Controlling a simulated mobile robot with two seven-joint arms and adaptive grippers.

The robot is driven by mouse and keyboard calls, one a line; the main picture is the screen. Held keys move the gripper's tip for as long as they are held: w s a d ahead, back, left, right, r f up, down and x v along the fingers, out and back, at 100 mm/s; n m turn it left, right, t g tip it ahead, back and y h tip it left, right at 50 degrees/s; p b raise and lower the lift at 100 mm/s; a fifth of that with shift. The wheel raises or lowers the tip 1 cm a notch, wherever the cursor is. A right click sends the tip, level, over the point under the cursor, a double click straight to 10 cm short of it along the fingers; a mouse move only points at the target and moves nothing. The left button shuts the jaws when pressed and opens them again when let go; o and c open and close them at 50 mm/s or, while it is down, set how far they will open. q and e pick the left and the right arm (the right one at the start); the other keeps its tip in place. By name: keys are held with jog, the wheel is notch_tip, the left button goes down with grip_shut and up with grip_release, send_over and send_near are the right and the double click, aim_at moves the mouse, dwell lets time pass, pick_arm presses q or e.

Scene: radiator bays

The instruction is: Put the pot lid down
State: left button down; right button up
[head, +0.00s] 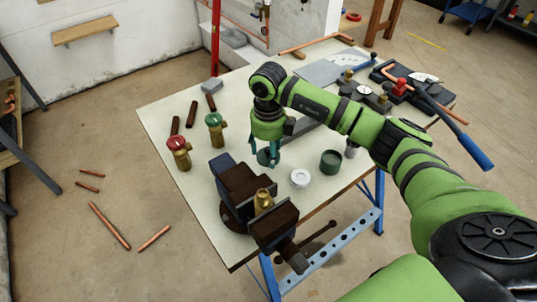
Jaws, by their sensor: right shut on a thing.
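My right gripper (270,153) points down over the workbench and is shut on the pot lid (262,158), a dark green disc partly hidden by the fingers. The lid is low, at or just above the bench top; I cannot tell whether it touches. The dark green round pot (331,162) stands upright to the right of the gripper, apart from the lid, and its top looks open. My left gripper is not in view.
A white roll (300,178) lies between gripper and pot. A dark vise (240,188) holding a brass fitting (263,200) is at the near edge. Red-handled (179,153) and green-handled (215,129) valves stand left. Tools crowd the bench's far right.

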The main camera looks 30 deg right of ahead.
aim_at(268, 156)
notch_tip(268, 156, down, 2)
jog(key=shift+f+p, duration=0.25)
jog(key=shift+p, duration=0.15)
jog(key=shift+f, duration=0.45)
jog(key=shift+f, duration=0.15)
jog(key=o, duration=1)
jog(key=shift+o, duration=0.2)
